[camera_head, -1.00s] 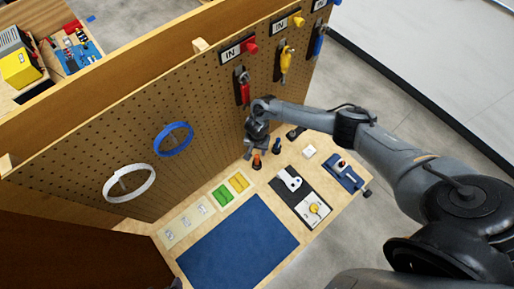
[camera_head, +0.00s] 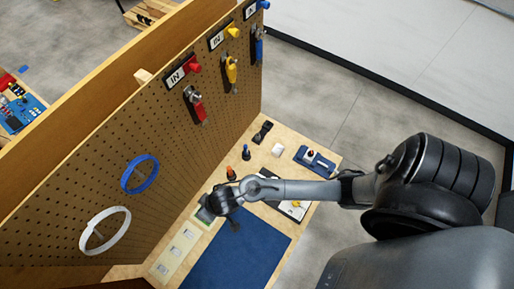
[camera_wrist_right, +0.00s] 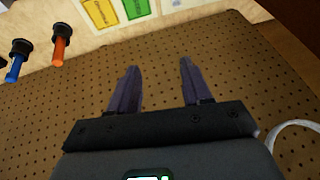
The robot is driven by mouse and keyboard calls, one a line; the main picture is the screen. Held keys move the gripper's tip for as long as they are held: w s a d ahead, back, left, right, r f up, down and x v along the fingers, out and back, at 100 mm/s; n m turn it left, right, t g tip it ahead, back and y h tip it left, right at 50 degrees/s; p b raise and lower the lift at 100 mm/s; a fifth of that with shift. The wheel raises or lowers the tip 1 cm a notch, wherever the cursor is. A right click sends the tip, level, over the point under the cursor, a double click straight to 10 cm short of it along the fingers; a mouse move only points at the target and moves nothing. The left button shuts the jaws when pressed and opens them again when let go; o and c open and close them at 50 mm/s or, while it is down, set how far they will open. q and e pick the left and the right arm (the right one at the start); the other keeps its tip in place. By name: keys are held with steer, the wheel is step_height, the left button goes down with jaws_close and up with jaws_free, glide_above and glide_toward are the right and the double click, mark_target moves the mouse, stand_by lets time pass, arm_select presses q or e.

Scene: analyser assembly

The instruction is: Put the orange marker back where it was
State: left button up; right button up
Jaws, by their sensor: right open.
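The orange marker (camera_head: 230,173) stands in a round black holder on the wooden bench near the pegboard's foot. It also shows at the upper left of the right wrist view (camera_wrist_right: 61,48), with the black holder at its end. A similar blue marker (camera_head: 246,151) stands beside it, also at the far left of the right wrist view (camera_wrist_right: 14,66). My right gripper (camera_wrist_right: 157,68) is open, with nothing between its fingers, and is apart from both markers. In the head view my right gripper (camera_head: 222,205) hovers over the card area by the blue mat. My left gripper is in neither view.
The pegboard (camera_head: 120,150) rises close to my gripper and carries a blue ring (camera_head: 126,183), a white ring (camera_head: 87,236) and labelled clamps. Green (camera_wrist_right: 136,8) and yellow (camera_wrist_right: 101,12) cards lie near the gripper. The blue mat (camera_head: 245,255) is clear.

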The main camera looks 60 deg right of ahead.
steer(key=s+d+r+n+g+h, duration=0.1)
steer(key=s+d+r+n+h, duration=0.1)
steer(key=s+d+r, duration=0.8)
steer(key=s+d, duration=0.2)
steer(key=s, duration=0.1)
steer(key=shift+d+r, duration=0.25)
steer(key=shift+d, duration=0.15)
steer(key=shift+w, duration=0.1)
step_height(320, 180, up, 3)
steer(key=p, duration=0.2)
steer(key=shift+f+p, duration=0.1)
steer(key=shift+p, duration=0.25)
